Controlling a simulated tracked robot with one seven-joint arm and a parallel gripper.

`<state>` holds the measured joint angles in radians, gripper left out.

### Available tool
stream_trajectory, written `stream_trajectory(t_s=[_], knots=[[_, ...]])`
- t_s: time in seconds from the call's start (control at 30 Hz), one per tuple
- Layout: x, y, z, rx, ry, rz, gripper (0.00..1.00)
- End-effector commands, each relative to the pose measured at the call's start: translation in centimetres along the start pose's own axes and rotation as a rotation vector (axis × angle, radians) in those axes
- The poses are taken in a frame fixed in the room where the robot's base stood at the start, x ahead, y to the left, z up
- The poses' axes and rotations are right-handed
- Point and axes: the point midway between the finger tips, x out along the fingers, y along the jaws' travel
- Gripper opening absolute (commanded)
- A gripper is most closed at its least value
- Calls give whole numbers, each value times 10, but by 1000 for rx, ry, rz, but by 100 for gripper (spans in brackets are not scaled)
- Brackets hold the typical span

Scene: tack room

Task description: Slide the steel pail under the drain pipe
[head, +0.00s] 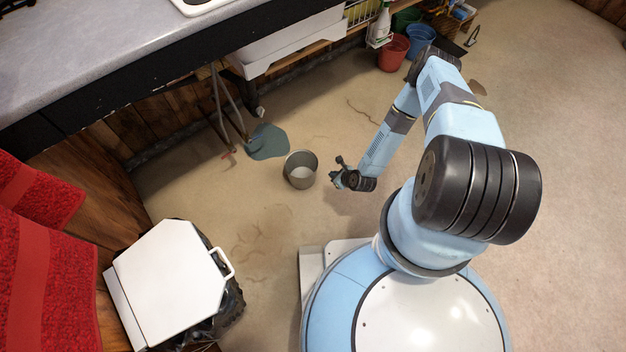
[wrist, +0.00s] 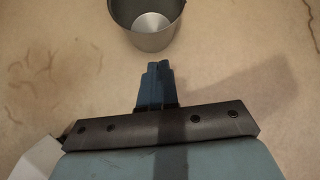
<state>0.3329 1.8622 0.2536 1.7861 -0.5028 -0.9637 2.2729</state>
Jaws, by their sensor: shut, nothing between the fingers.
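The steel pail (head: 300,170) stands upright on the floor in the head view, just right of a dark wet patch (head: 267,141). The pail also shows at the top of the wrist view (wrist: 147,38), partly cut off by the frame edge, and looks empty. My gripper (head: 341,172) is low, to the right of the pail. In the wrist view my gripper (wrist: 157,68) is shut and empty, its fingertips pointing at the pail with a small gap.
A white lidded bin (head: 165,275) stands at the lower left beside red towels (head: 45,260). A red bucket (head: 393,52), a blue bucket (head: 421,40) and a spray bottle (head: 381,25) stand at the back. The floor between pail and wet patch is clear.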

Motion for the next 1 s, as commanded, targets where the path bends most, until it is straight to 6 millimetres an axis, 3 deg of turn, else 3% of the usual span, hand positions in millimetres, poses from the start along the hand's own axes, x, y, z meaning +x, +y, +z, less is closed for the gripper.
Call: stream_trajectory(t_s=[0.1, 0.3, 0.57, 1.0], knots=[[4, 30, -20, 90, -15, -3, 0], [7, 52, -32, 165, -32, -9, 0], [26, 54, -32, 171, -36, -10, 0], [91, 54, -30, 169, -35, -9, 0]])
